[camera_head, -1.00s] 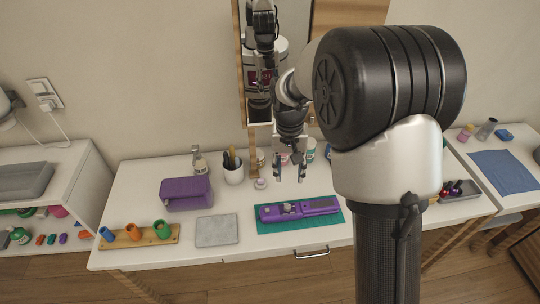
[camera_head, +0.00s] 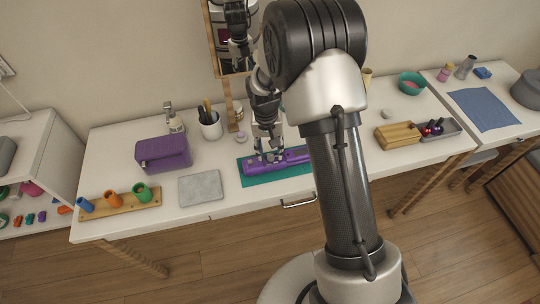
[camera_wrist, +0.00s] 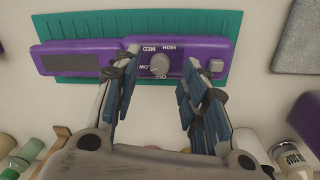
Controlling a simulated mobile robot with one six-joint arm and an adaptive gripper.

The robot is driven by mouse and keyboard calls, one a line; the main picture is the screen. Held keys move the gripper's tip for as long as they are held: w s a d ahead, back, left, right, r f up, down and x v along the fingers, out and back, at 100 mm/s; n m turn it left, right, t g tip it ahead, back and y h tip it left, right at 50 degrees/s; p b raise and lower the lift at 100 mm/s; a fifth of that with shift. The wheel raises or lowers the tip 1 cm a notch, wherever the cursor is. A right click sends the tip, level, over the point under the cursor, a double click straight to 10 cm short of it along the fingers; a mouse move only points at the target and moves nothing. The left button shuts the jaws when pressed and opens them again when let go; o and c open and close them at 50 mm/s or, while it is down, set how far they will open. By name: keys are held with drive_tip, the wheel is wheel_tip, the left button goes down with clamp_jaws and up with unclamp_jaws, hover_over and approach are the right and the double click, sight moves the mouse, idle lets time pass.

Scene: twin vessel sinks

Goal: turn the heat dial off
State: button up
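A purple device (camera_head: 296,157) with a dark display lies on a teal ribbed mat (camera_head: 258,180) on the white table. In the wrist view the purple device (camera_wrist: 208,52) shows upside down, with a round grey dial (camera_wrist: 159,64) ringed by HIGH, MED, LOW and OFF labels. I cannot tell which label the dial points to. My gripper (camera_wrist: 160,68) is open, its fingers apart on either side of the dial with nothing between them but the dial. I cannot tell whether they touch it. In the head view my gripper (camera_head: 271,156) is down at the device.
A grey square slab (camera_head: 200,188) and a purple case (camera_head: 162,153) lie to the left. A cup of utensils (camera_head: 211,126) stands behind. A wooden rack with coloured cups (camera_head: 119,202) is at the front left. A wooden box (camera_head: 398,135) sits to the right.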

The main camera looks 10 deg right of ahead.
drive_tip(key=shift+f, duration=1.05)
drive_tip(key=shift+c, duration=0.6)
clamp_jaws()
